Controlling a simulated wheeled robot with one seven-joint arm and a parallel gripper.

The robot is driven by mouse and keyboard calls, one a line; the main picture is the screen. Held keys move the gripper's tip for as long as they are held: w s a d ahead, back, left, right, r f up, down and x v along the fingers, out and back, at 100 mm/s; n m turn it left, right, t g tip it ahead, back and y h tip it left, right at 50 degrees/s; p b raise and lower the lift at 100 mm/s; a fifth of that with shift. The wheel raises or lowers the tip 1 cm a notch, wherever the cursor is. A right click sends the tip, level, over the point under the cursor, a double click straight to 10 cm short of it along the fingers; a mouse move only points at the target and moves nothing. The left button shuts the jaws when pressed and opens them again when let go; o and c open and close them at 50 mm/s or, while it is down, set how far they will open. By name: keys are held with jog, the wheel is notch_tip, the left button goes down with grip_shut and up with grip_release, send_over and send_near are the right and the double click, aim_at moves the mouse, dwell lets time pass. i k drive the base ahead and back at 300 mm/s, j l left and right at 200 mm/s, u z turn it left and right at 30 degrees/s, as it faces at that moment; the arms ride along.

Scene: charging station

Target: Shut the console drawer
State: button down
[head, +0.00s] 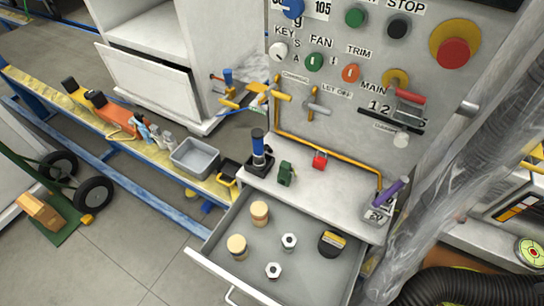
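The console drawer (205,262) is pulled out at the lower middle of the head view. Its front panel and pale bar handle (232,296) face the lower left. Inside lie two tan cylinders (259,213) (238,246), two hex nuts (289,241) (273,270) and a black and yellow item (331,243). All appear to sit on the drawer floor. The drawer's near end is cut off by the bottom edge of the picture. The grey console (318,200) stands above and behind it. My gripper is not in view.
On the console ledge stand a blue-handled device (260,150), a green item (286,173), a red padlock (320,160) and a purple-handled item (385,200). A clear plastic sheet (450,160) hangs at right. A black hose (470,286) lies lower right. Floor left of the drawer is clear.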

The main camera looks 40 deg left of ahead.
aim_at(307, 278)
jog(key=k+j+u, duration=0.15)
jog(key=u, duration=0.2)
jog(key=k+j+u, duration=0.35)
jog(key=j+u, duration=0.15)
jog(key=u, duration=0.2)
jog(key=k, duration=0.05)
